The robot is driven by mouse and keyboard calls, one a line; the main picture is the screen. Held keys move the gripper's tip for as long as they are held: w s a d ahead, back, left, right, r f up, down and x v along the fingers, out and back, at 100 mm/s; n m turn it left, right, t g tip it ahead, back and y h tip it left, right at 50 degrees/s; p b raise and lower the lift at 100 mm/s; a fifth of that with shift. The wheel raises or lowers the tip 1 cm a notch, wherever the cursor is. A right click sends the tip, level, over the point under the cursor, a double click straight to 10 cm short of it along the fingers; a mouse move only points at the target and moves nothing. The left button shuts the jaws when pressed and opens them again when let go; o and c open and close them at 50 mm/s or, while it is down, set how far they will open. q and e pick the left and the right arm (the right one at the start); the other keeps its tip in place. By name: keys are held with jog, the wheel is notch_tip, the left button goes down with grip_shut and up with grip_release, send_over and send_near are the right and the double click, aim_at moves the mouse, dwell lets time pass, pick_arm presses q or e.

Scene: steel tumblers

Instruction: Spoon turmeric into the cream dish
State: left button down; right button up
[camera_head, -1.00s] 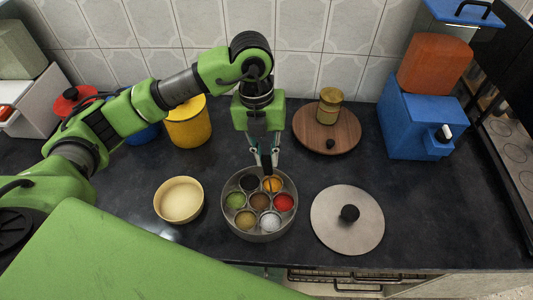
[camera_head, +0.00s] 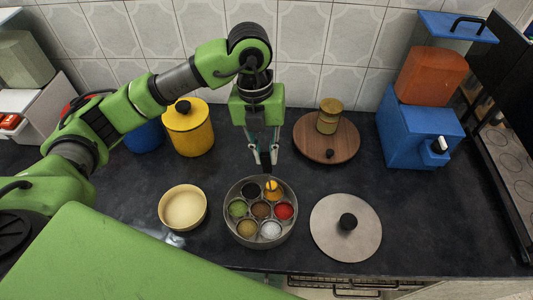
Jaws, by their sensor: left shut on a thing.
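My left gripper (camera_head: 265,157) is shut on a small dark-handled spoon, pointing down above the back rim of a round steel spice tin (camera_head: 234,232). The spoon's bowl is too small to make out clearly. The tin is open and holds several small cups of coloured powder. The orange-yellow turmeric (camera_head: 272,188) is in the back right cup, just below the spoon, with an orange-yellow bit showing raised over it. The cream dish (camera_head: 184,208) stands left of the tin and looks empty. My right gripper is not in view.
A steel lid (camera_head: 330,240) with a black knob lies right of the tin. A round wooden board (camera_head: 343,146) carries a brass-coloured jar (camera_head: 329,115). A yellow canister (camera_head: 190,130) stands at the back left, a blue appliance (camera_head: 415,135) at the back right.

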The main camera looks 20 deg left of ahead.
pick_arm(q)
jog(key=shift+r, duration=0.75)
jog(key=shift+r+p, duration=0.1)
jog(key=shift+p, duration=0.2)
jog(key=shift+r+p, duration=1.55)
jog(key=shift+r, duration=0.9)
jog(key=shift+w+f, duration=0.1)
